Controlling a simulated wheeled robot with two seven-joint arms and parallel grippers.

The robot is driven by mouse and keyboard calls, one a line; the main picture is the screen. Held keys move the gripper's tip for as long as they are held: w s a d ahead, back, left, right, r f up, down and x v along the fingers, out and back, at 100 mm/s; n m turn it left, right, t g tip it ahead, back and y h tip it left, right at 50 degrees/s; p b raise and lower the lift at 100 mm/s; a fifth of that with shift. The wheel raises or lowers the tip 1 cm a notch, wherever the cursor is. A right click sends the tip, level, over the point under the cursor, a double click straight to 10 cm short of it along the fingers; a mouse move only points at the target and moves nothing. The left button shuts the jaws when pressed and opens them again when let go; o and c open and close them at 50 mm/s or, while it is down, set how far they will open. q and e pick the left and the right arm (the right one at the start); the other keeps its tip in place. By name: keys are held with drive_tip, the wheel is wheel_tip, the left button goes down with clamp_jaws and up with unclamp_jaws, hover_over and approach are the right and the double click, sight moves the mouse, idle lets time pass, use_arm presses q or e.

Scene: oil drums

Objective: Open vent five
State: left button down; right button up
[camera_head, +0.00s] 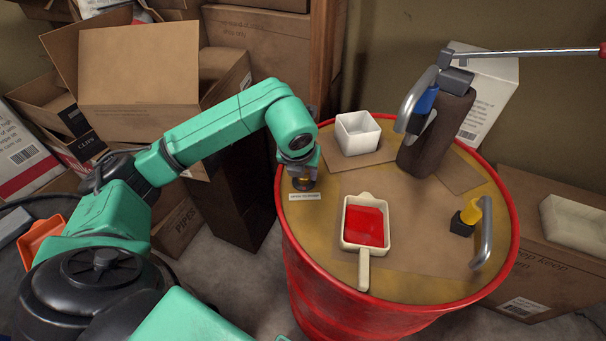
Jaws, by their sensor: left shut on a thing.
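A red drum (345,305) with a tan top stands at the centre right. A small brass-coloured fitting (303,185), taken as the vent, sits near the drum top's left edge. A pale label (305,196) lies just in front of it, its text too small to read. My left gripper (303,178) points down onto the fitting and is shut on it. The arm and gripper hide most of the fitting, so I cannot tell whether it is open. My right gripper is not in view.
On the drum top are a white square container (357,133), a scoop with red contents (364,228), a dark cylinder with a lever pump (437,133), a yellow-and-black piece (467,218) and a metal handle (484,236). Cardboard boxes (138,65) crowd the back left.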

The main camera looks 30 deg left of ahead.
use_arm(q)
drive_tip(key=shift+w+r, duration=0.15)
idle(0.3)
drive_tip(key=c, duration=0.6)
unclamp_jaws()
drive_tip(key=shift+o, duration=1)
drive_tip(key=v, duration=1.4)
drive_tip(key=shift+s+r, duration=0.15)
drive_tip(key=shift+s, duration=0.15)
drive_tip(key=shift+d, duration=0.1)
